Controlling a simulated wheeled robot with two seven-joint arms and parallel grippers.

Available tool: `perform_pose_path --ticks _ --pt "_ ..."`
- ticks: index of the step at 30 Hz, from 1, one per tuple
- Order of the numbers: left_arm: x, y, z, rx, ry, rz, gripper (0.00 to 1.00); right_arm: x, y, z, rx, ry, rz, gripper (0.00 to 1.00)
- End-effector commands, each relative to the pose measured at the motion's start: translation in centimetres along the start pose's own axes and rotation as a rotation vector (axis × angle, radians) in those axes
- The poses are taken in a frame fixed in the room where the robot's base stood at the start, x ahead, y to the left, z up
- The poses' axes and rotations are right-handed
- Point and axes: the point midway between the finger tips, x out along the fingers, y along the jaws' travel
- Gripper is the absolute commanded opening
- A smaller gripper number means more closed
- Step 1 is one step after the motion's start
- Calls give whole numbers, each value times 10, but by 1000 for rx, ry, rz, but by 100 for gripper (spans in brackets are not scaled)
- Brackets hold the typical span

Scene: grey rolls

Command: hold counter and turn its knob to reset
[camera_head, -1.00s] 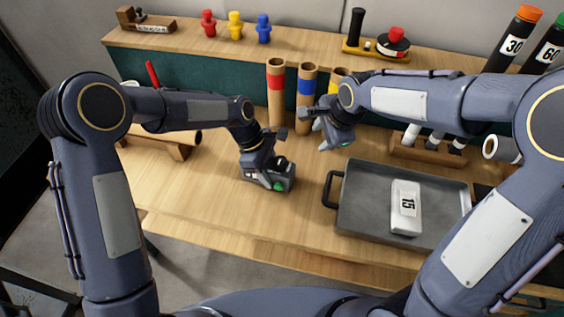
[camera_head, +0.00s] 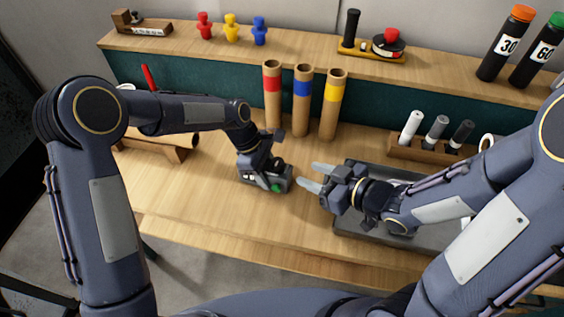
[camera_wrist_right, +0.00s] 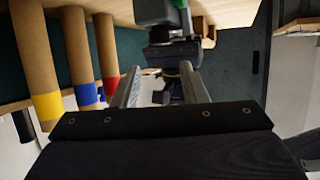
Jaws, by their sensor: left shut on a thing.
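The counter (camera_head: 248,178) is a small grey box on the table, left of the tray. My left gripper (camera_head: 267,180) is shut on it from above and hides much of it. A green spot shows at its right end, and I cannot tell whether it belongs to the counter or the gripper. The knob cannot be made out clearly. My right gripper (camera_head: 315,177) is open and empty, right of the counter and apart from it, fingers pointing left toward it. In the right wrist view, the open fingers (camera_wrist_right: 158,88) point toward dark shapes at the left gripper and counter.
Three tubes with red, blue and yellow bands (camera_head: 303,100) stand behind the counter. A grey tray (camera_head: 345,222) lies under my right forearm. A wooden rack (camera_head: 400,147) holds several grey rolls at right. The table in front of the counter is clear.

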Motion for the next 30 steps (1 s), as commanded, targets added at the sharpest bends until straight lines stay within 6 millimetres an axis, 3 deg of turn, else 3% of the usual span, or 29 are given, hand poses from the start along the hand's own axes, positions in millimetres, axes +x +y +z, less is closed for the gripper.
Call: perform_pose_path --ticks 15,21,30 --pt "0 0 0 0 0 1 19 92 0 1 -1 -5 0 39" --pt "0 0 0 0 0 1 19 106 0 0 1 -2 2 39" --pt "0 0 0 0 0 1 19 107 0 0 2 -2 2 37"
